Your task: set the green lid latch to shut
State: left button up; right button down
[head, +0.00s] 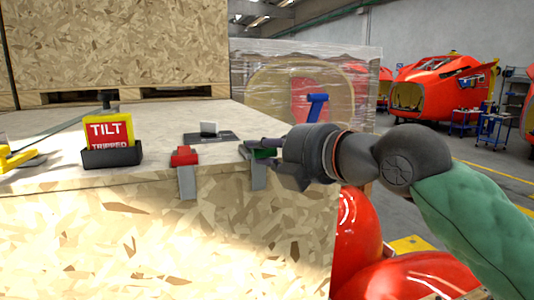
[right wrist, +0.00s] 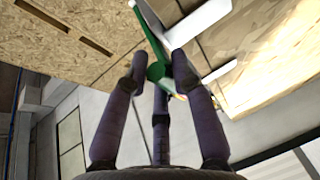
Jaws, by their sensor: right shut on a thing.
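The green lid latch (head: 262,153) sits at the crate's top front edge, above a grey metal strap. It is mostly hidden by my right gripper (head: 270,149) in the head view. In the right wrist view the green latch (right wrist: 152,45) runs between the dark fingers of the gripper (right wrist: 160,68). The fingers are shut on the latch, with a rounded green end between them. I cannot tell the latch's exact angle. My left gripper is not in view.
A red latch (head: 185,157) stands left of the green one on the same edge. A tilt indicator (head: 108,132) reads "TRIPPED". A dark plate (head: 210,137) lies behind the latches. A wrapped load (head: 300,90) stands behind; red nosecones (head: 358,235) lie below right.

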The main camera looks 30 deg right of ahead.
jog(key=shift+f, duration=0.15)
jog(key=c, duration=1)
grip_release()
jog(key=shift+w+a, duration=0.1)
jog(key=v, duration=1.2)
